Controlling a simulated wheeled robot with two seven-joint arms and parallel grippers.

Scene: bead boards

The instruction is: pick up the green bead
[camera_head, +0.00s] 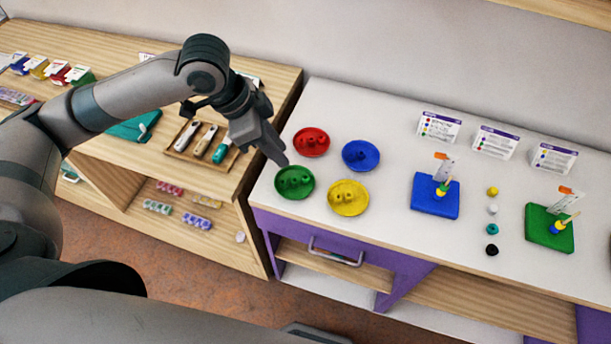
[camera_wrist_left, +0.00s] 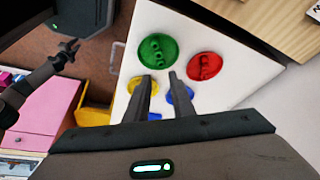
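Green beads lie in a round green dish (camera_head: 287,193) at the table's left front corner; the dish also shows in the left wrist view (camera_wrist_left: 147,58). The beads are small, and single ones are hard to tell apart. My left gripper (camera_head: 279,159) is above and just behind the green dish, clear of it. In the left wrist view its two fingers (camera_wrist_left: 160,77) are apart with nothing between them, so it is open and empty. A dark gripper (camera_wrist_left: 64,58), seemingly my right one, shows small at the left of that view.
Beside the green dish are a red dish (camera_head: 300,150), a blue dish (camera_head: 370,146) and a yellow dish (camera_head: 340,209). Farther right are a blue board (camera_head: 425,202) and a green board (camera_head: 538,232) with pegs, and several loose beads. A wooden shelf unit (camera_head: 240,215) stands left.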

